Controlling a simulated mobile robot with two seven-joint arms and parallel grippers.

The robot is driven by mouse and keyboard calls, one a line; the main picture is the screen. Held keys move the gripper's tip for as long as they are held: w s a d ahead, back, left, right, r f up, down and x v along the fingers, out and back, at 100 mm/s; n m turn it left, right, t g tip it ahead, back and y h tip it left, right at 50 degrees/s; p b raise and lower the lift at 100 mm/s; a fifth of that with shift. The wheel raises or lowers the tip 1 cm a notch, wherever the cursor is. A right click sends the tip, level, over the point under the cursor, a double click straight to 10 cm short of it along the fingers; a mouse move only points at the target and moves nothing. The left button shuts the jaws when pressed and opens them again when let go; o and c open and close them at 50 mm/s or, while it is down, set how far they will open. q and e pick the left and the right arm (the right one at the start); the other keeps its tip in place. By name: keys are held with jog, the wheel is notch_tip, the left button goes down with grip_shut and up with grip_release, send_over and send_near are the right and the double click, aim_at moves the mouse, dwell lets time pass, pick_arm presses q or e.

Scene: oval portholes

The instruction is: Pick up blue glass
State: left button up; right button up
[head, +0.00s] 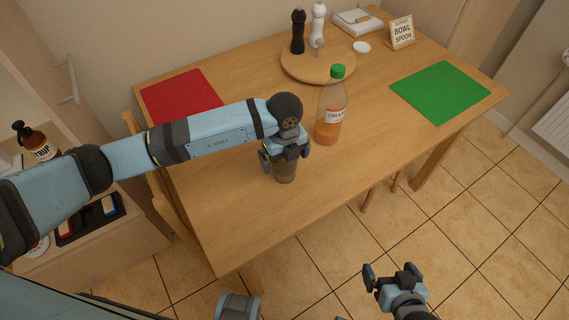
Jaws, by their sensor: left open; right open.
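A small see-through glass (284,174) stands on the wooden table (240,215), near its front edge. It looks grey-brown here, and I cannot make out a clear blue. My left gripper (284,157) is open directly above the glass, with a finger to either side of its upper part. The gripper hides the rim, and I cannot tell whether the fingers touch the glass. My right gripper (391,273) is open and empty, low in front of the table over the tiled floor.
A bottle (329,112) with a green cap stands close to the right of my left gripper. Behind are a round board (300,68) with shakers, a red mat (180,93), a green mat (440,91) and a sign (402,32). The front table area is clear.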

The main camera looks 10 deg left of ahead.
pick_arm(q)
jog(key=c, duration=1)
jog(key=shift+c, duration=0.3)
jog(key=shift+r, duration=0.15)
